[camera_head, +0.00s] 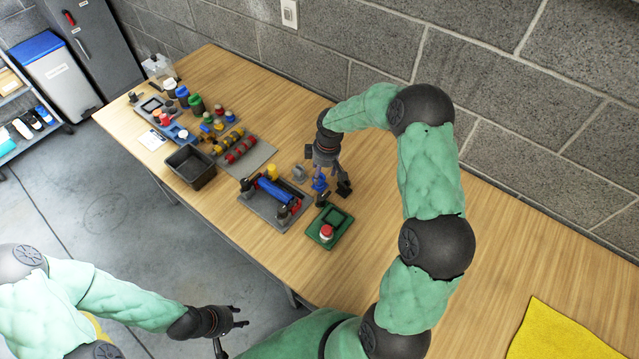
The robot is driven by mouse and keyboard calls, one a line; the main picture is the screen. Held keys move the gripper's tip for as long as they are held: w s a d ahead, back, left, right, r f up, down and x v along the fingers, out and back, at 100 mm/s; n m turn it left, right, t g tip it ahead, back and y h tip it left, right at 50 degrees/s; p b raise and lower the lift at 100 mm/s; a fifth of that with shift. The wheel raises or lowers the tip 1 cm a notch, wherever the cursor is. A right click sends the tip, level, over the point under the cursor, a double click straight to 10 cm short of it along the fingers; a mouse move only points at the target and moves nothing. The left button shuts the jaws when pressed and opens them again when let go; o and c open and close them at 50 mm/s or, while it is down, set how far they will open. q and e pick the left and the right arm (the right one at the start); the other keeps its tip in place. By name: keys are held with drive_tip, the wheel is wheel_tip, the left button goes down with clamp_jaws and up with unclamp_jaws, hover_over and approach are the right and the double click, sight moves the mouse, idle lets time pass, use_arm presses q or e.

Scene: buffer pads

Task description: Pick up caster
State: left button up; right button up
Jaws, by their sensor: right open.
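My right gripper (328,188) points down over the table, right of the grey tray, with its fingers apart. A small blue piece (320,184) shows between or just behind its fingers; I cannot tell whether they touch it. A small grey piece (299,174) stands just left of the gripper. Which of these is the caster, I cannot tell at this size; the fingers partly hide the area. My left gripper (233,332) is low at the bottom of the view, off the table's front edge, with its fingers spread and empty.
A grey tray (262,212) holds a blue cylinder (275,192) and several parts. A green tray (318,234) with a red-topped jar (326,232) lies in front. A black bin (189,167) and crowded parts fill the left. The table's right side is clear around a yellow cloth (565,333).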

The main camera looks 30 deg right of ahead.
sight(321, 177)
drive_tip(key=f, duration=0.2)
drive_tip(key=f+b, duration=0.1)
drive_tip(key=f, duration=0.1)
drive_tip(key=shift+a+f, duration=0.1)
drive_tip(key=shift+a, duration=0.25)
drive_tip(key=shift+f, duration=0.45)
clamp_jaws()
